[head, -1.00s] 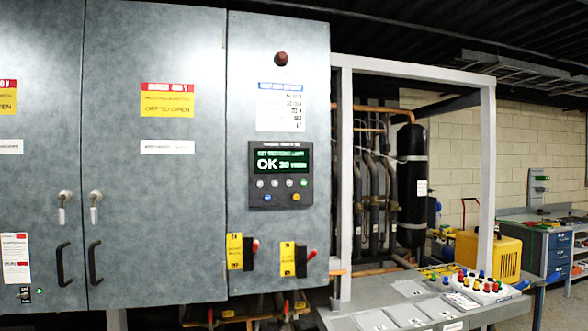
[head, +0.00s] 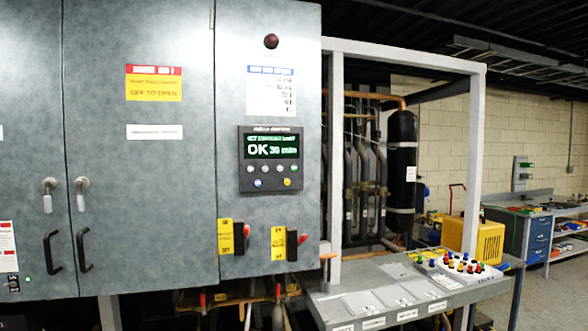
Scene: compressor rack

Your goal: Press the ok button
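In the head view a dark control panel (head: 271,176) is set in the right-hand door of the grey cabinet. The button labels are too small to read, so I cannot tell which one is ok. Neither of my grippers is in view.
Door handles (head: 83,250) project on the left. A sloped desk (head: 375,290) with a coloured-button box (head: 458,267) juts out at lower right. A yellow machine (head: 474,241) stands behind it.

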